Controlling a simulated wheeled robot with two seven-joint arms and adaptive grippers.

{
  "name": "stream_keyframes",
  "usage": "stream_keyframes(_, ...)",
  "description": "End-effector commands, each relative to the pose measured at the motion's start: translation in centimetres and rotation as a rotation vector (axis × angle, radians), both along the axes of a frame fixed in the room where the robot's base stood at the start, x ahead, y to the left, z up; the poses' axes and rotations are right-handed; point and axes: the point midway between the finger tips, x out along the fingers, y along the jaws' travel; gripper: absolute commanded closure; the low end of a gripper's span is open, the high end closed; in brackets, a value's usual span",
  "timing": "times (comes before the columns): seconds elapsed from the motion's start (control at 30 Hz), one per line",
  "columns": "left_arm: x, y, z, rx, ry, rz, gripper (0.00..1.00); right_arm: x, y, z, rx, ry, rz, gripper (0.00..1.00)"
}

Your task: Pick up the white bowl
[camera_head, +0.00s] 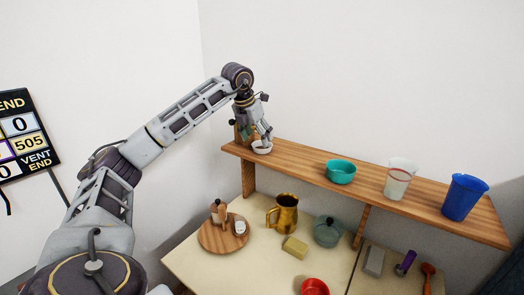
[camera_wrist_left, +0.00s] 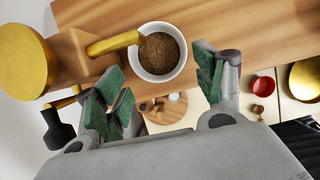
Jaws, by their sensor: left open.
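The white bowl (camera_head: 262,149) stands upright at the left end of the wooden shelf (camera_head: 300,164). In the left wrist view, the white bowl (camera_wrist_left: 177,70) holds dark brown grainy contents. My left gripper (camera_head: 261,133) is right over or beside the bowl, fingers pointing down and apart. In the left wrist view, the open left gripper (camera_wrist_left: 158,82) has green pads on either side of the bowl's near edge, with nothing held between them. Whether a finger touches the bowl I cannot tell. My right gripper is not in view.
A wooden block with a gold arm (camera_wrist_left: 115,44) reaches over the bowl's rim. A teal bowl (camera_head: 341,171), a pale cup (camera_head: 399,178) and a blue cup (camera_head: 464,197) stand along the shelf. Below are a brass jug (camera_head: 286,214), a teal pot (camera_head: 327,233) and a red bowl (camera_head: 315,287).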

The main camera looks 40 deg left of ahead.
Motion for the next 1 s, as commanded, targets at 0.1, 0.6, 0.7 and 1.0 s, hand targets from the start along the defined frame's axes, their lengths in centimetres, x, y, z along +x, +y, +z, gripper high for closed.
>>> stream_keyframes(0.1,0.1,0.0,-0.1,0.000,0.000,0.000,0.30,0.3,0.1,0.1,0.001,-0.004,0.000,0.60)
stream_keyframes(0.6,1.1,0.1,-1.3,0.000,0.002,0.000,0.30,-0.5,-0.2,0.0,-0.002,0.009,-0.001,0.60)
stream_keyframes(0.7,1.9,0.2,-2.2,-0.001,0.002,0.000,0.30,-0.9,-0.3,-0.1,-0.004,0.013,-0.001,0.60)
stream_keyframes(1.0,2.9,0.4,-4.4,0.001,0.000,0.000,0.30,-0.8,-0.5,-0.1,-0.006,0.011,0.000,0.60)
